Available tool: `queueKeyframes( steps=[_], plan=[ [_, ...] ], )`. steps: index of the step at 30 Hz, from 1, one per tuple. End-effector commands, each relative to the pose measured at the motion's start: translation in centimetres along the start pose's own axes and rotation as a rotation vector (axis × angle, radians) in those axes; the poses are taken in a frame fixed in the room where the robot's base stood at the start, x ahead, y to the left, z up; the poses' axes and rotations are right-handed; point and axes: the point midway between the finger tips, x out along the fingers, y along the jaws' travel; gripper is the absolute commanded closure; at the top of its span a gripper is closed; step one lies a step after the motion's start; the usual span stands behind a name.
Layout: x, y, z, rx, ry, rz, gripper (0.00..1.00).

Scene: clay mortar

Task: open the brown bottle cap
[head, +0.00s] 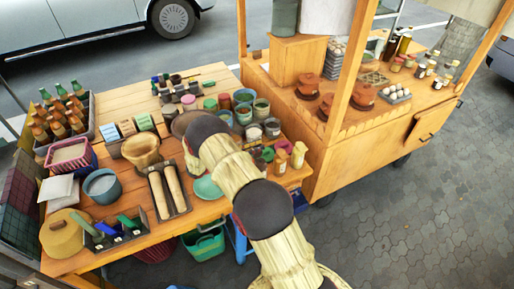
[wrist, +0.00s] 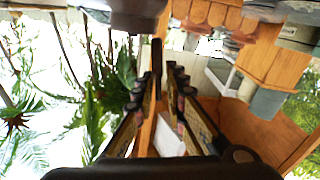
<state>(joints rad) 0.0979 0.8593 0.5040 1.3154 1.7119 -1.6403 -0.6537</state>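Brown bottles with coloured tops (head: 60,122) stand in a dark crate at the left of the wooden table in the head view. Two small pale bottles with brownish caps (head: 299,153) stand at the table's right edge, and dark bottles (head: 404,44) stand on the cart at the back right. I cannot tell which one the task means. My arm reaches over the table; my gripper is hidden or not distinct in the head view. In the wrist view my gripper (wrist: 166,65) shows two dark fingers with a gap between them and nothing held. No bottle is clearly recognisable there.
A clay mortar (head: 141,150), rolling pins in a tray (head: 168,190), a blue-grey pot (head: 102,184) and several cups crowd the table (head: 190,216). The wooden cart (head: 340,150) stands close on the right. Paved ground (head: 400,215) is clear at the lower right.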

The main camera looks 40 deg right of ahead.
Motion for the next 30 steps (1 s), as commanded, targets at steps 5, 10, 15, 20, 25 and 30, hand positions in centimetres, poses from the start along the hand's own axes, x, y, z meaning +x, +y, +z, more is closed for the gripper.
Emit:
queueKeyframes(
  steps=[5,10,15,20,25,30],
  plan=[
    [-1.6,-0.1,0.0,0.001,0.001,-0.004,0.87],
    [-4.9,-0.1,0.0,0.0,0.001,-0.004,0.87],
    [-8.3,-0.1,0.0,0.001,0.001,-0.003,0.87],
    [-10.6,-0.1,0.1,-0.001,0.001,-0.002,0.87],
    [-11.8,0.0,0.1,-0.001,0.0,0.0,0.87],
    [-12.0,0.0,0.1,-0.001,0.0,0.001,0.87]
  ],
)
